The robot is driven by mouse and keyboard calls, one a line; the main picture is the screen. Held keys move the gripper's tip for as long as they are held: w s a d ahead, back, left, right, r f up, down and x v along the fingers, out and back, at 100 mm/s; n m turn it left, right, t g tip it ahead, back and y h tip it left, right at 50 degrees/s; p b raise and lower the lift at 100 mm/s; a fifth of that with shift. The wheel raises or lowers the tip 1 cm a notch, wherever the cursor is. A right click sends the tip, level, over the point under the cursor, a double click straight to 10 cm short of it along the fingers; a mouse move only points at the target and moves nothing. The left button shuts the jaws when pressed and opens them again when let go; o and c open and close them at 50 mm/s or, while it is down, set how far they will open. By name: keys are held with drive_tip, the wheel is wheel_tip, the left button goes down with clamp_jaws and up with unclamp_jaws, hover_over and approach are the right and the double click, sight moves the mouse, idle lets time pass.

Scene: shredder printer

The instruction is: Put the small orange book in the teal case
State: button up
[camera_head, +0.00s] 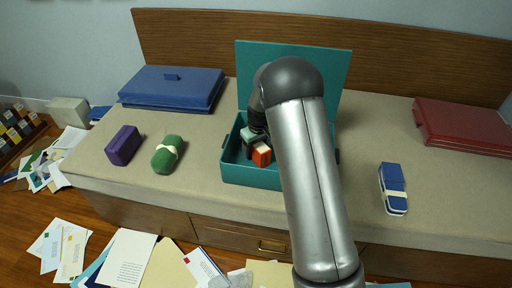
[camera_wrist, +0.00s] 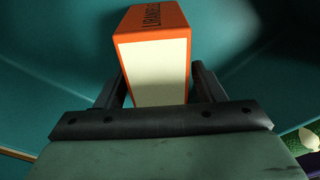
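The teal case (camera_head: 252,180) stands open on the bench, its lid (camera_head: 300,62) raised at the back. The small orange book (camera_head: 262,154) is within the case opening in the head view; whether it touches the case floor is hard to tell. My gripper (camera_head: 257,143) reaches down into the case, partly hidden by my arm. In the wrist view, the orange book (camera_wrist: 152,70) sits between the two fingers of my gripper (camera_wrist: 160,88), which press close on both sides, its cream page edge facing the camera. Teal surfaces surround it. My arm hides the case's right part.
A closed blue case (camera_head: 172,88) lies at the back left and a closed red case (camera_head: 462,125) at the right. A purple book (camera_head: 123,145), a banded green bundle (camera_head: 167,154) and a banded blue bundle (camera_head: 393,187) lie on the bench (camera_head: 210,155). Papers (camera_head: 128,255) litter the floor.

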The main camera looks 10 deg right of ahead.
drive_tip(key=r, duration=0.4)
drive_tip(key=s+r+p, duration=0.1)
drive_tip(key=r, duration=0.3)
drive_tip(key=r+p, duration=0.1)
drive_tip(key=r, duration=0.2)
drive_tip(key=shift+s+d+r, duration=0.15)
drive_tip(key=shift+d+r, duration=0.1)
drive_tip(key=shift+r, duration=0.15)
drive_tip(key=shift+s+r, duration=0.15)
drive_tip(key=shift+r, duration=0.1)
drive_tip(key=s+r+m+g, duration=0.1)
drive_tip(key=s+r+m, duration=0.1)
drive_tip(key=s, duration=1.6)
drive_tip(key=s+r+m, duration=0.2)
drive_tip(key=s+r, duration=0.1)
drive_tip(key=s, duration=1.5)
drive_tip(key=shift+a+g+h, duration=0.2)
drive_tip(key=shift+g+h, duration=0.2)
